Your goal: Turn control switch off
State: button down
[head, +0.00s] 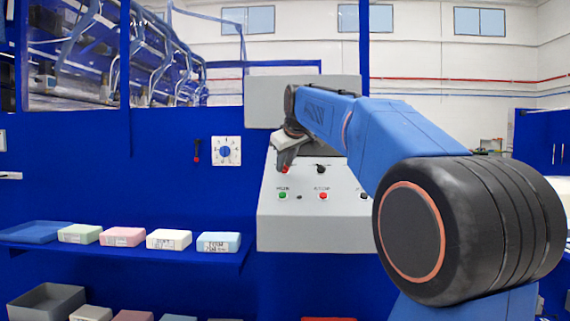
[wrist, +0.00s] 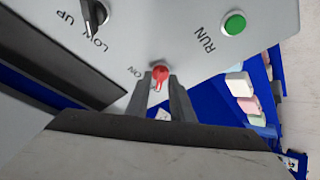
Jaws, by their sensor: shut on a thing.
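The control switch is a small red knob (wrist: 160,73) on the sloped grey control panel (wrist: 200,75), beside a label reading ON. My gripper (wrist: 164,95) has its two dark fingers around the red knob and is shut on it. In the head view my gripper (head: 287,153) reaches down to the panel's upper left, and a bit of the red knob (head: 285,170) shows below it. The fingers hide part of the knob's lower end and the panel around it.
The grey panel (head: 345,232) also carries a green button (head: 283,196), a red button (head: 323,196) and a black selector knob (head: 320,169). A blue shelf (head: 120,248) at left holds several coloured foam blocks. A dial (head: 227,151) is on the blue wall.

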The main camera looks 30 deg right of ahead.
dwell(0.3)
jog(key=c, duration=1.9)
grip_release()
jog(key=v, duration=1.7)
jog(key=shift+s, duration=0.15)
jog(key=s+a+f+g+y, duration=0.1)
jog(key=s+a+f, duration=0.4)
jog(key=f, duration=1.2)
jog(key=s+a+f+m+g+y, duration=0.1)
jog(key=s+a+f, duration=0.4)
jog(key=s+f, duration=0.8)
jog(key=s+a+f+m+g, duration=0.1)
jog(key=s+a+f, duration=0.4)
jog(key=f, duration=1.8)
jog(key=s+g, duration=0.1)
jog(key=s, duration=0.3)
jog(key=shift+y, duration=0.4)
